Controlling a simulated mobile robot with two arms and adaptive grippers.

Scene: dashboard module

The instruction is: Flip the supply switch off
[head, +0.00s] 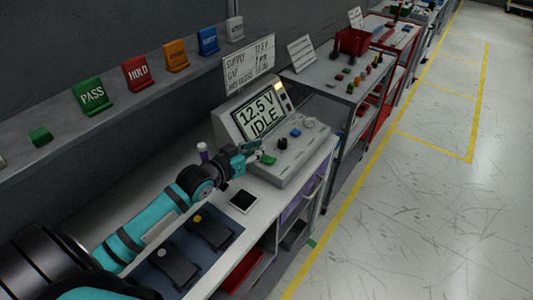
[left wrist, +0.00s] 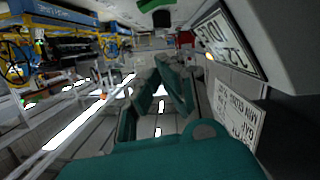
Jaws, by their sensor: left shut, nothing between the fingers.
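The grey console (head: 300,160) stands on the bench, and its screen (head: 262,117) reads "12.5 V IDLE". Its sloped top carries a green piece (head: 268,160), a black knob (head: 282,143), a blue button (head: 295,132) and a pale knob (head: 309,122). No label shows which of these is the supply switch. My left gripper (head: 261,149) is shut and empty, close by the green piece and the screen's lower edge; contact cannot be told. Its teal fingers also show in the left wrist view (left wrist: 160,68), with the screen (left wrist: 228,42) at the right. My right gripper is out of view.
A sign (head: 248,68) headed "SUPPLY" stands behind the console. A purple-capped bottle (head: 202,151) stands beside my left wrist. A dark tablet (head: 243,201) and a blue mat (head: 220,251) lie in front. Tags such as green "PASS" (head: 91,95) line the shelf.

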